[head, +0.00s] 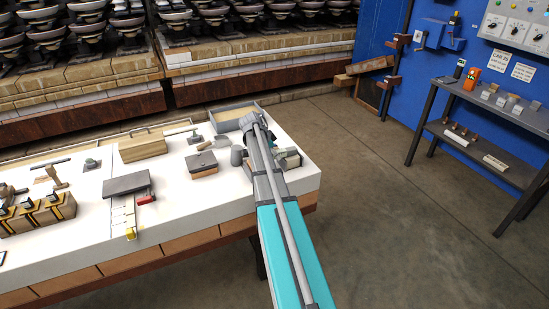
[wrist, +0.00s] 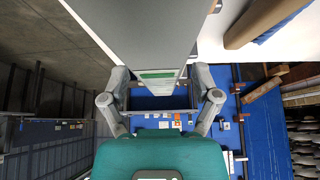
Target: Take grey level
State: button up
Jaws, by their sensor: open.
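A grey block-like body with green marks on its near end (wrist: 157,60), which looks like the grey level, fills the upper middle of the wrist view, very close. My gripper (wrist: 160,80) is open, one finger on each side of its near end. I cannot tell whether the fingers touch it.
The white table (head: 80,245) carries a wooden box (head: 142,146), a dark grey slab (head: 126,184), a small brown block (head: 202,165) and a shallow tray (head: 222,126). Insulator stacks (head: 90,30) stand behind. A dark shelf (head: 470,145) stands right by the blue wall. The floor between is clear.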

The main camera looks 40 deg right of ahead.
dwell(0.5)
grip_shut()
